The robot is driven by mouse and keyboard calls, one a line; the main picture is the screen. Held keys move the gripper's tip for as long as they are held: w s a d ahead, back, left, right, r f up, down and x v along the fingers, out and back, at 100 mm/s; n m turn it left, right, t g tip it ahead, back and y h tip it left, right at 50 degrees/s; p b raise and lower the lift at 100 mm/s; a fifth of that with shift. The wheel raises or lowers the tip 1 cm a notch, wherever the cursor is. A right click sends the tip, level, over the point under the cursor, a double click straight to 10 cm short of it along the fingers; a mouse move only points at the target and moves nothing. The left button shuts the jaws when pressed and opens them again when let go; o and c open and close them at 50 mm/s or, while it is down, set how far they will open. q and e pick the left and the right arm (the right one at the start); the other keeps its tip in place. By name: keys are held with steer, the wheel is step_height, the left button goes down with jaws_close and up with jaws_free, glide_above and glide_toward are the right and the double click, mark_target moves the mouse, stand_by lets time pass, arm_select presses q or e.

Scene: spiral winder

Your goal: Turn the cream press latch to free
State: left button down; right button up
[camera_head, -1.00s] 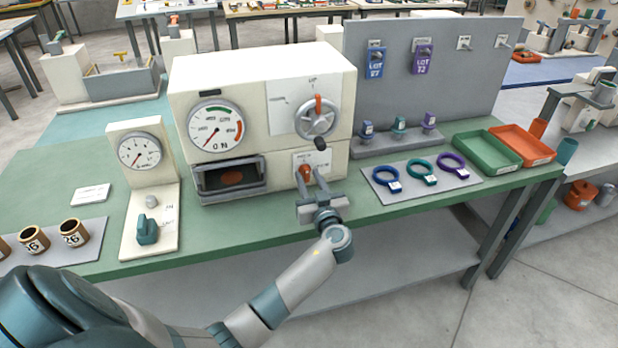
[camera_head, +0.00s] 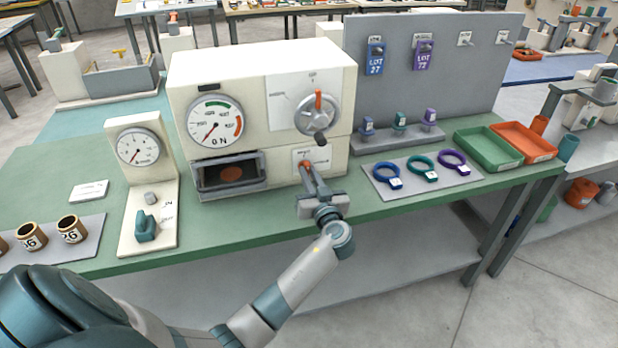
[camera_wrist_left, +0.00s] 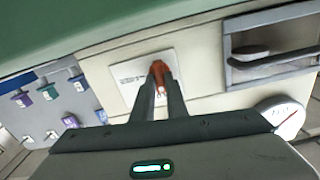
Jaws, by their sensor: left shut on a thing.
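The cream press (camera_head: 260,85) stands on the green bench. Its latch is a small orange-red handle (camera_head: 304,166) on a white labelled plate, low on the right of the front face. My left gripper (camera_head: 309,178) reaches it from the front and is shut on it. In the left wrist view the two dark fingers close on the latch handle (camera_wrist_left: 158,68), hiding part of it; the plate's printing is too small to read. The exact angle of the latch is hard to tell. My right gripper is in neither view.
An open recess with a reddish disc (camera_head: 232,173) is left of the latch. A hand wheel (camera_head: 318,115) sits above it. A grey mat (camera_head: 408,192) with coloured rings lies close on the right. A small gauge stand (camera_head: 138,148) is at the left.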

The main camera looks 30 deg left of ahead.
arm_select(q)
steer(key=m+b, duration=0.1)
steer(key=m, duration=0.2)
steer(key=shift+m, duration=1)
steer(key=shift+w+d+m, duration=0.1)
steer(key=shift+m, duration=0.7)
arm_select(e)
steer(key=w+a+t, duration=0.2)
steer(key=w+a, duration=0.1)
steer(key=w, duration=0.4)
arm_select(q)
steer(key=shift+m, duration=0.5)
steer(key=m, duration=0.2)
steer(key=shift+m, duration=0.4)
steer(key=m+p, duration=0.2)
steer(key=m, duration=0.3)
steer(key=shift+w+f+m, duration=0.1)
steer(key=shift+m, duration=0.3)
steer(key=shift+f+m+p, duration=0.1)
steer(key=shift+m+p, duration=0.2)
steer(key=shift+m, duration=0.1)
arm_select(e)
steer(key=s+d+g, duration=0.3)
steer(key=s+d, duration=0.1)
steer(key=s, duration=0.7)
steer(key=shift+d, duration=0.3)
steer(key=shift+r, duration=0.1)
